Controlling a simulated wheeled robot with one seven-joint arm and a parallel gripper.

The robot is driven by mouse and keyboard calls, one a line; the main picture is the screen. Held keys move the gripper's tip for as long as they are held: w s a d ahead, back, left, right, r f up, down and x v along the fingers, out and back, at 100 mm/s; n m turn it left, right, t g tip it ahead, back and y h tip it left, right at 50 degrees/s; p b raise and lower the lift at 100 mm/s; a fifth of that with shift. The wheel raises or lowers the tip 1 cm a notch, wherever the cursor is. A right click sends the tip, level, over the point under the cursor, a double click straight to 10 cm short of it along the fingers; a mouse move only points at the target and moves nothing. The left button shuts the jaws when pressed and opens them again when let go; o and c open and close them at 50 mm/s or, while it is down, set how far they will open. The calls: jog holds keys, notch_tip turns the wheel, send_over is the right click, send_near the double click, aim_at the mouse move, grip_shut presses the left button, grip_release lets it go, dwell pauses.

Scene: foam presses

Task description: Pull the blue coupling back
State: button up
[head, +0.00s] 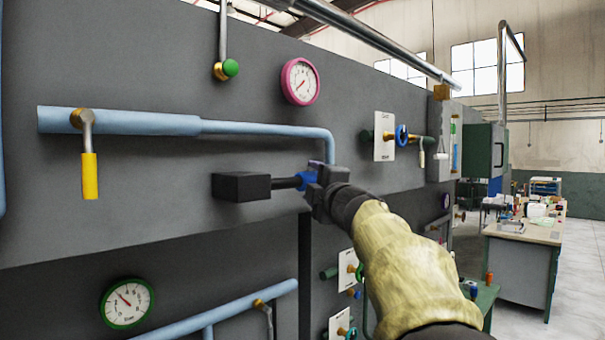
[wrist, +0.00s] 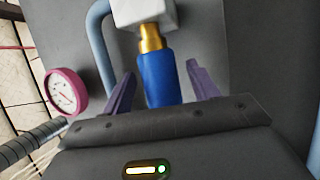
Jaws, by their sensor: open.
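The blue coupling (wrist: 160,78) is a sleeve at the middle of the wrist view. A brass stem (wrist: 150,38) comes out of its far end and joins a pale block (wrist: 145,12). My gripper (wrist: 161,70) is open, with one purple finger on each side of the coupling. A gap shows at both sides, and its near end is hidden behind my gripper's body. In the head view the blue coupling (head: 308,178) is a small patch at my gripper (head: 317,178), mostly covered. A block (head: 240,187) on a stem, dark in this view, lies to its left.
A light-blue pipe (head: 260,129) bends down just above my gripper. A pink-rimmed gauge (head: 300,82) hangs on the grey panel (head: 160,50) above. A yellow-handled valve (head: 89,175) is at the left, and a blue-wheel valve (head: 401,135) at the right.

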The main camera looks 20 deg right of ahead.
aim_at(308, 179)
jog(key=shift+w+d+r+p, duration=0.1)
jog(key=shift+w+r+p, duration=0.1)
jog(key=shift+w, duration=0.7)
jog(key=shift+w+r+p, duration=0.1)
jog(key=shift+w+p, duration=0.1)
jog(key=shift+w, duration=0.65)
